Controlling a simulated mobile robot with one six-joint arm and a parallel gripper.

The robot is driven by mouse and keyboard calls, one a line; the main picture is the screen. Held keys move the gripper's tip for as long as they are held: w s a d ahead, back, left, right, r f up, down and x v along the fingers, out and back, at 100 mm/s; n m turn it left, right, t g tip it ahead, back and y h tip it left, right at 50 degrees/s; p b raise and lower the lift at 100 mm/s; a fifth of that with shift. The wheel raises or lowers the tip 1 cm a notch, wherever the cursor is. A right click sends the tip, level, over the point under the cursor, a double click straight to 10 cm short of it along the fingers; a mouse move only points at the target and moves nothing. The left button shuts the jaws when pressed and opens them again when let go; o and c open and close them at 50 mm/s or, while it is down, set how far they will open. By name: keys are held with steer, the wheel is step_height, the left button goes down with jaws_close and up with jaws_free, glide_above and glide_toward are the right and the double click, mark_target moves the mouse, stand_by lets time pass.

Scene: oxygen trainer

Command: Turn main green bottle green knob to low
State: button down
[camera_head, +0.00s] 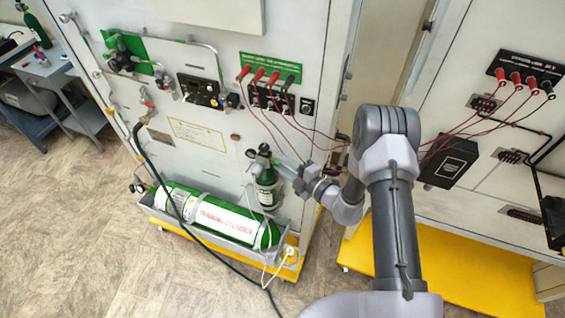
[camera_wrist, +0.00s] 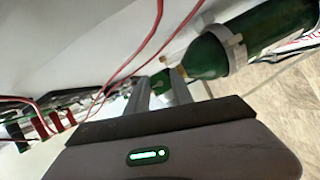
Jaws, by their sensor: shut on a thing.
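A small green bottle (camera_head: 267,179) stands upright against the white panel, with a valve and a dark gauge (camera_head: 264,149) on top. In the wrist view the bottle (camera_wrist: 262,42) shows at the upper right with a pale collar around it and a brass fitting at its neck. My gripper (camera_head: 281,163) is at the bottle's top from the right. In the wrist view my gripper (camera_wrist: 160,87) is shut on the green knob (camera_wrist: 160,78) beside the brass fitting. The fingers hide part of the knob, and its setting cannot be read.
A large green cylinder (camera_head: 212,217) lies in a tray low on the panel. Red cables (camera_head: 292,128) hang from the red plugs near my arm, and red leads (camera_wrist: 154,32) cross the wrist view. A dark hose (camera_head: 165,185) runs down the left.

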steer(key=c, duration=1.1)
jaws_free()
steer(key=v, duration=1.7)
steer(key=shift+d, duration=0.25)
steer(key=shift+s, duration=0.1)
